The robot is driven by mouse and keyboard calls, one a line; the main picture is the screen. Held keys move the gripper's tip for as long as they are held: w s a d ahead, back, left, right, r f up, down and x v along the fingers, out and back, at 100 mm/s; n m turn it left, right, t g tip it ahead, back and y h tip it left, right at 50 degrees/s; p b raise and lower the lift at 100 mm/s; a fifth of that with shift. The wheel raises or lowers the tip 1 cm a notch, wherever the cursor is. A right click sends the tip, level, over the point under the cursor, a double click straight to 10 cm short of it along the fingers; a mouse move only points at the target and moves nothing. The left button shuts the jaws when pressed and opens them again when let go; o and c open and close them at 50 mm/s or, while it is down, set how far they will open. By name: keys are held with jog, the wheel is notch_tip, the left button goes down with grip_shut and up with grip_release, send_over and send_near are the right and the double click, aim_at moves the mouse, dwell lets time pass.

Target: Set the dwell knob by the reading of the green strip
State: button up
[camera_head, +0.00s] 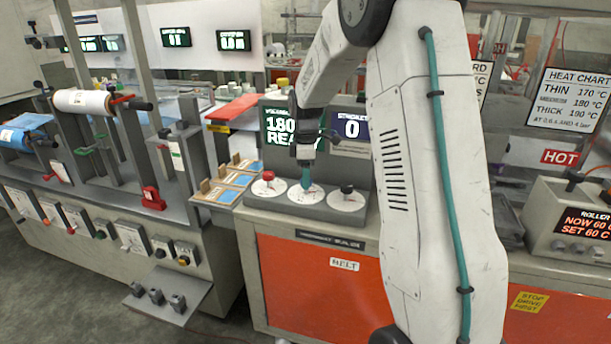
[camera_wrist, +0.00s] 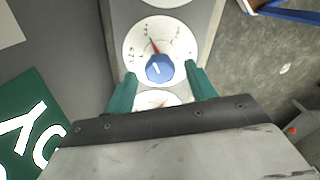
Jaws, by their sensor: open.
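A sealer panel (camera_head: 325,212) carries a row of three white dials in the head view. The left dial has a red knob (camera_head: 268,175), the right one a dark knob (camera_head: 347,189). My gripper (camera_head: 306,182) points down over the middle dial and hides its knob. In the wrist view a blue knob (camera_wrist: 159,68) sits on a white dial (camera_wrist: 184,44) with a red pointer. My open gripper (camera_wrist: 161,74) has one teal finger on each side of this knob; I cannot tell whether they touch it. I cannot read the dial names or make out a green strip.
A green display (camera_head: 279,128) behind the panel reads 180 and is partly hidden; a STROKES display (camera_head: 352,129) reads 0. Blue cards with tan tabs (camera_head: 229,180) lie left of the panel. A heat chart (camera_head: 570,98) and HOT sign (camera_head: 561,157) are at right.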

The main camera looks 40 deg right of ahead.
notch_tip(320, 180, up, 7)
jog(key=shift+r, duration=0.2)
dwell(0.6)
jog(key=shift+m, duration=0.6)
jog(key=s+a+r+m, duration=0.1)
jog(key=s+a+m, duration=0.2)
jog(key=s+a, duration=0.3)
jog(key=s+a+r+m+t, duration=0.1)
jog(key=s+a, duration=0.5)
jog(key=s, duration=1.1)
jog(key=s+a+r+m, duration=0.3)
jog(key=s+a+m, duration=0.2)
jog(key=s, duration=0.7)
jog(key=shift+s+a+r+m, duration=0.25)
jog(key=shift+a+m, duration=0.15)
jog(key=shift+a, duration=0.6)
